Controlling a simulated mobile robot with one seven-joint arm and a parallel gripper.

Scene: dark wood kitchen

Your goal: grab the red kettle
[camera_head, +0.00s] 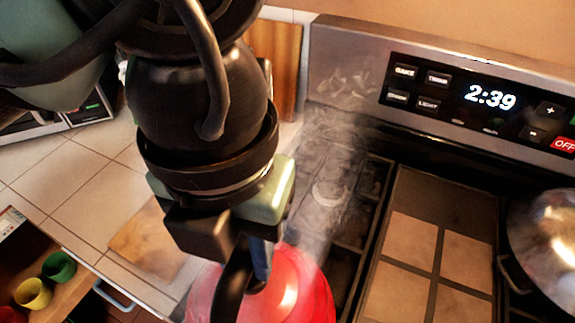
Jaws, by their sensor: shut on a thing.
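The red kettle (308,291) is at the bottom middle of the head view, at the left side of the stove. Its lower part is cut off by the picture's edge. Its black handle (232,284) rises up to my gripper (248,262). My gripper points down over the kettle and is shut on the handle. My arm covers part of the kettle's surroundings. I cannot tell whether the kettle rests on the stove or is lifted.
The stove's control panel (480,100) stands behind. A shiny metal pot (545,235) is at the right. Steam drifts over the left burners. A wooden board (150,240) lies on the tiled counter (65,180). Green (58,267) and yellow (33,293) cups are at lower left.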

